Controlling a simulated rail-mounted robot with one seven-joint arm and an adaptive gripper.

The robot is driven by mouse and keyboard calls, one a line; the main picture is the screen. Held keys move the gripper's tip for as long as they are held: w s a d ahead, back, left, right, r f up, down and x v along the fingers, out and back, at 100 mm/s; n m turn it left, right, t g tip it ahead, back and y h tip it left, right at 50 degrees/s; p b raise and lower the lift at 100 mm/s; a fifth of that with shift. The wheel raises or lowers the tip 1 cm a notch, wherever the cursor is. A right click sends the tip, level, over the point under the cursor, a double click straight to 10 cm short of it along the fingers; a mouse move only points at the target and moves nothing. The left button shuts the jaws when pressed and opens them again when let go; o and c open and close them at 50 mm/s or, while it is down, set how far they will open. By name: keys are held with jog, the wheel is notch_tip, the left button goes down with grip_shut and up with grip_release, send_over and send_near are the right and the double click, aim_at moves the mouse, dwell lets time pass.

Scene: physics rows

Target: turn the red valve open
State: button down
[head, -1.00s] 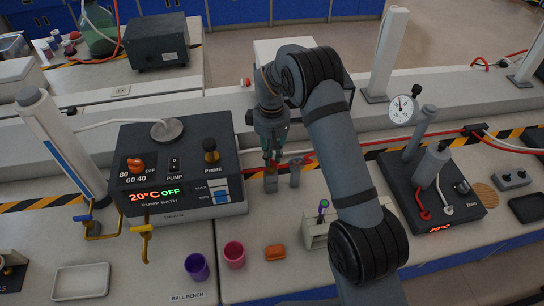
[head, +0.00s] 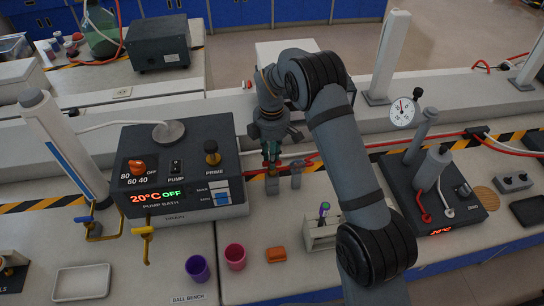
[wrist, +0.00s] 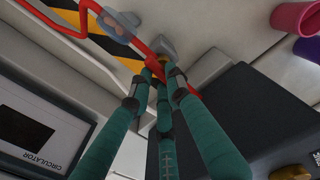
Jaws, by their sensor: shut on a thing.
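The red valve (wrist: 150,57) shows in the wrist view as a red bar running slantwise at the fingertips, with a small brass part beside it. My gripper (wrist: 158,74) has teal fingers that come together on it and are shut on it. In the head view my gripper (head: 271,160) points down behind the pump bath's right side, at the pipe line. The valve is mostly hidden there by the fingers, so its exact angle is hard to tell.
The pump bath box (head: 180,165) stands close on the left of my gripper. Red and white hoses run right along the striped ledge.

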jog(key=shift+n, duration=0.5)
jog(key=c, duration=1.6)
grip_release()
jog(key=shift+c, duration=0.2)
jog(key=shift+r, duration=0.1)
notch_tip(320, 180, up, 12)
jog(key=shift+f, duration=0.25)
notch_tip(320, 180, down, 12)
jog(key=shift+r, duration=0.1)
